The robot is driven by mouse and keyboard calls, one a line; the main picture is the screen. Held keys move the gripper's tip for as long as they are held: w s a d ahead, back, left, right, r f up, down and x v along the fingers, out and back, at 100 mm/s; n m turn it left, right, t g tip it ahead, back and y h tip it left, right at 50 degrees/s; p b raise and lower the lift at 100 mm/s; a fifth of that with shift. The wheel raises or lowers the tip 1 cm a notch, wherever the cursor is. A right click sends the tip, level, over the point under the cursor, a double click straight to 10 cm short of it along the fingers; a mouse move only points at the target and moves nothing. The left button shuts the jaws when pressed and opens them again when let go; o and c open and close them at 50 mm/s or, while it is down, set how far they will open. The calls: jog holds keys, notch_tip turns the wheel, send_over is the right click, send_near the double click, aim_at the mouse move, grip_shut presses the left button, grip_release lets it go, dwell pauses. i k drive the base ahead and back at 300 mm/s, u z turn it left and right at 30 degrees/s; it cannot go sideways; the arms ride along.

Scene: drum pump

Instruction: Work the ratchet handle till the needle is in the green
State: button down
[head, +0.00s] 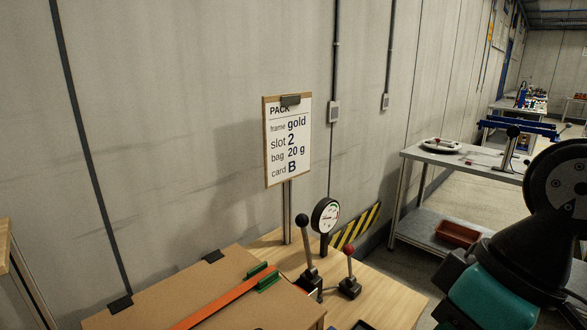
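A tall lever (309,255) with a black ball knob stands nearly upright on the wooden bench. A shorter lever (349,264) with a red knob stands to its right on a dark base. Which one is the ratchet handle is not labelled in view. Behind them a round black-rimmed gauge (326,215) on a post faces right of me. Its white face is seen at a slant, with small green and red marks; the needle's position is too small to tell. My arm shows at the right edge, and my gripper is not in view.
A clipboard sign (287,139) stands on a post behind the levers. A brown board (195,292) with an orange bar (222,297) and green blocks (262,277) lies to the left. A grey side table (468,165) stands beyond, across a floor gap.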

aim_at(302, 220)
jog(key=k, duration=0.65)
jog(key=u, duration=0.25)
jog(key=i, duration=1.2)
jog(key=u, duration=1)
